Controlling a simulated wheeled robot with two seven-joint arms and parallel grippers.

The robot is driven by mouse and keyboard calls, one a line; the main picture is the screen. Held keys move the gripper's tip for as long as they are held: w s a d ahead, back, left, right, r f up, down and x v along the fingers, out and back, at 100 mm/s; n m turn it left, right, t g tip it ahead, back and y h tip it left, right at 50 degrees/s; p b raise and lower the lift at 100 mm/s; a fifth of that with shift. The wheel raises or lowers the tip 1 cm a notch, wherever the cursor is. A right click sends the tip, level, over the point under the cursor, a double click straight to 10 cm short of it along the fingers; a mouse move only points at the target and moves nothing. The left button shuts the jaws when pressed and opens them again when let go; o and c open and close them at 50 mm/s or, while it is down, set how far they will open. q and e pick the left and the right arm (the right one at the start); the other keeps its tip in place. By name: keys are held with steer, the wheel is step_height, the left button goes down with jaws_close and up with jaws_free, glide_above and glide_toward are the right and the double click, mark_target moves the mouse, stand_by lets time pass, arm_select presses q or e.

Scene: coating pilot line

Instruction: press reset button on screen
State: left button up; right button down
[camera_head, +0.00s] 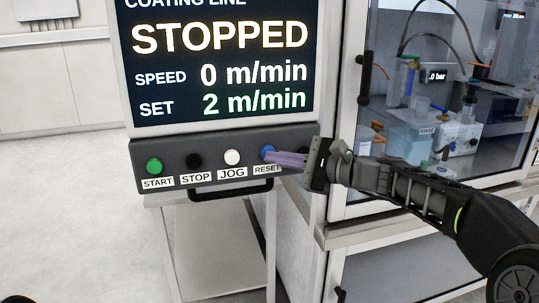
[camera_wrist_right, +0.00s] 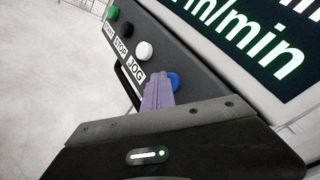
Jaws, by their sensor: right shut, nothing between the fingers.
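The screen (camera_head: 220,58) reads STOPPED, speed 0 m/min, set 2 m/min. On the dark panel below it, the blue RESET button (camera_head: 266,151) is at the right end, with its label (camera_head: 267,170) underneath. It also shows in the right wrist view (camera_wrist_right: 175,79). My right gripper (camera_head: 272,156) is shut and empty, its purple fingers pointing left across the panel. The fingertips are right at the blue button and cover part of it in both views; I cannot tell whether they touch it.
The green START (camera_head: 154,165), black STOP (camera_head: 193,161) and white JOG (camera_head: 232,157) buttons sit left of RESET. A dark handle (camera_head: 228,193) juts out below the panel. A glass-doored cabinet (camera_head: 350,100) stands close on the right. The floor at left is clear.

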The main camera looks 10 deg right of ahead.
steer(key=shift+s+b, duration=0.5)
steer(key=shift+s, duration=0.4)
steer(key=s+b, duration=0.2)
steer(key=s, duration=0.3)
steer(key=shift+d, duration=0.2)
steer(key=shift+w, duration=0.1)
stand_by(0.5)
